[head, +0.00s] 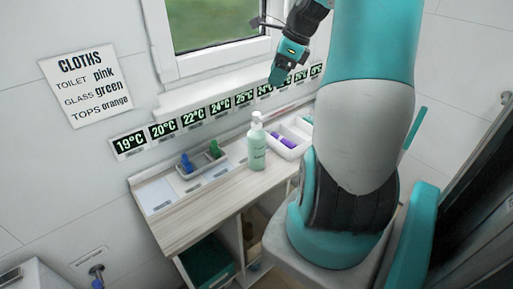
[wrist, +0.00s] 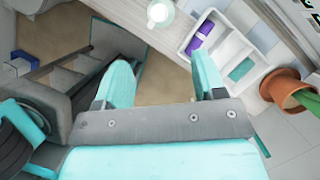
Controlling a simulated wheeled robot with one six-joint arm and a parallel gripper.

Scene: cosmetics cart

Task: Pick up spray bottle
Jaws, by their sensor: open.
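A pale green bottle with a white pump-like top (head: 256,146) stands upright on the wooden cart top, between two trays; it is the only thing I see that fits the spray bottle. In the wrist view its top (wrist: 159,13) shows at the upper edge, beyond the fingertips. My gripper (wrist: 163,72) is open with nothing between its teal fingers. In the head view my gripper (head: 279,75) hangs above and slightly right of the bottle, near the window sill, clearly apart from it. The bottle's lower part is hidden in the wrist view.
A plant pot (wrist: 287,88) shows at right in the wrist view. The front left of the wooden top (head: 195,220) is clear.

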